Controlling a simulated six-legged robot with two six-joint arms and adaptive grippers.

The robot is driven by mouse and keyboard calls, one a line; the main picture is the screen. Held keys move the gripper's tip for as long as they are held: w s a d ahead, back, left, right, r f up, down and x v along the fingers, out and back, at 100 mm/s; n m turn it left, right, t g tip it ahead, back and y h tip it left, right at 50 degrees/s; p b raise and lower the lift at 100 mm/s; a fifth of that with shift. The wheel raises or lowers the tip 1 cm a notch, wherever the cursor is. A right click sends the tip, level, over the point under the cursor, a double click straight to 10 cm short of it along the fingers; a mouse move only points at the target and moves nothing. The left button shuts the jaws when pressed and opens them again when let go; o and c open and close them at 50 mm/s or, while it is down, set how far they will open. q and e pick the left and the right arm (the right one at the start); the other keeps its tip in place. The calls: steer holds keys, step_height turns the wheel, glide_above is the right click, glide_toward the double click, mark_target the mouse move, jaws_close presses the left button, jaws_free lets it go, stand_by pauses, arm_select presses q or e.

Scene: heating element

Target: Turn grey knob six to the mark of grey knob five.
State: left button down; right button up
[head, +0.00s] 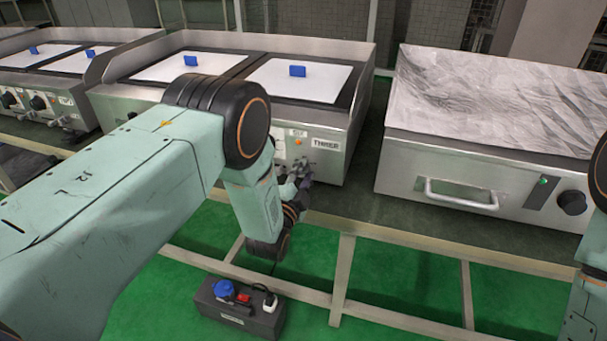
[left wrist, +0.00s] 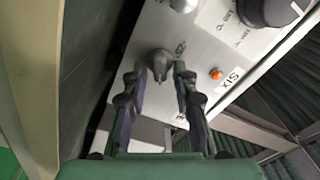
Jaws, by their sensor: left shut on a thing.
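In the left wrist view a grey knob (left wrist: 160,63) sits on a steel panel near the sign reading SIX (left wrist: 229,78). My left gripper (left wrist: 160,70) is shut on this knob, with one finger on each side. Its pointer and the scale around it are mostly hard to read. A second grey knob (left wrist: 183,4) is cut off at the top edge; I cannot read its mark. In the head view my left gripper (head: 302,182) is at the front of the middle griddle, its arm hiding much of the panel. My right gripper is not in view.
An orange lamp (left wrist: 216,74) and a black knob (left wrist: 268,10) are on the same panel. The middle griddle has white plates with blue handles (head: 297,71). A steel unit (head: 455,194) stands to the right. A dark socket box (head: 240,308) sits low in front.

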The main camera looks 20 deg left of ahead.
arm_select(q)
steer(key=shift+a, duration=0.1)
steer(key=c, duration=1.4)
jaws_free()
steer(key=shift+o, duration=0.2)
steer(key=s, duration=1.2)
steer(key=shift+a, duration=0.15)
steer(key=s+a+f+n+g, duration=0.2)
steer(key=s+f+n+g, duration=0.65)
steer(key=s+f, duration=0.4)
steer(key=s+a+r+n+g+p, duration=0.1)
steer(key=s+g, duration=0.8)
steer(key=s, duration=1.4)
steer(key=a+n+p, duration=0.1)
steer(key=n+p, duration=0.1)
steer(key=n, duration=0.1)
steer(key=shift+s+y, duration=0.15)
steer(key=shift+y, duration=0.15)
